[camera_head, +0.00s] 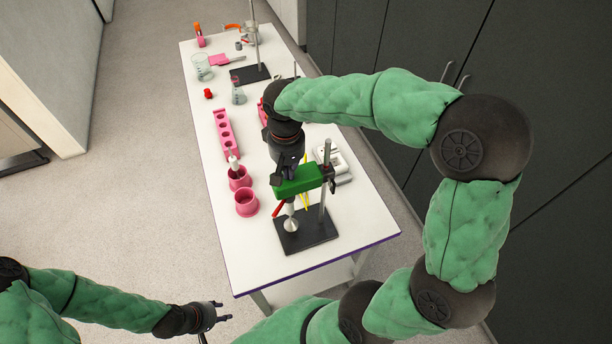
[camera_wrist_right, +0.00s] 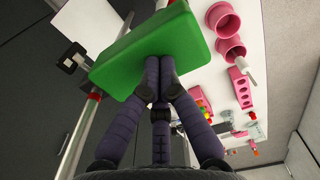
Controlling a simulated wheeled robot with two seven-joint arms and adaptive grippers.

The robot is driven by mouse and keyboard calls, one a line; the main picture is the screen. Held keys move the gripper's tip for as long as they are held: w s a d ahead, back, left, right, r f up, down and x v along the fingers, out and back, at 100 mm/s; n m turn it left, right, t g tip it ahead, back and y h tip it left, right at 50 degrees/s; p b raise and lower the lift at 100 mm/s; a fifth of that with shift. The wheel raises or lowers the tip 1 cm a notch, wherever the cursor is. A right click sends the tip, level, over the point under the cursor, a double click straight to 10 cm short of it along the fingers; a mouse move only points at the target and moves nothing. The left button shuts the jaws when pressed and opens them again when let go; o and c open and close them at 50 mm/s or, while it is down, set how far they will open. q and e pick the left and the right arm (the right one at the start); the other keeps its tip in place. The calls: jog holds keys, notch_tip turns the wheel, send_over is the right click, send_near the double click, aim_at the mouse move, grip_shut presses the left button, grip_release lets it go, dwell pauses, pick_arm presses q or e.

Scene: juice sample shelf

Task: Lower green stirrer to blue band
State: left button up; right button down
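The green stirrer (camera_head: 300,180) is a green block mounted beside the upper part of a metal rod (camera_head: 323,198), above a black stand base (camera_head: 308,232). A silver shaft end (camera_head: 291,224) hangs below it. In the right wrist view, the block (camera_wrist_right: 130,58) fills the upper middle. My right gripper (camera_head: 289,167) is at the block, and its fingers (camera_wrist_right: 159,70) are together against it; I see nothing between them. I cannot make out a blue band on the rod. My left gripper (camera_head: 219,312) is open and empty, off the table's near left corner.
Two pink cups (camera_head: 246,203) stand left of the stand, the farther one holding a white-tipped item. A pink rack (camera_head: 226,134) lies behind them. A white device (camera_head: 337,163) sits to the right. Glassware (camera_head: 202,67) and another stand base (camera_head: 249,74) are farther back.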

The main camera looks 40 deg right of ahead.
jog(key=shift+f+b, duration=0.75)
jog(key=shift+f, duration=0.35)
jog(key=shift+f+b, duration=0.45)
jog(key=shift+f, duration=0.2)
dwell(1.3)
jog(key=shift+r+p, duration=2.25)
jog(key=shift+r, duration=0.85)
jog(key=shift+f, duration=0.1)
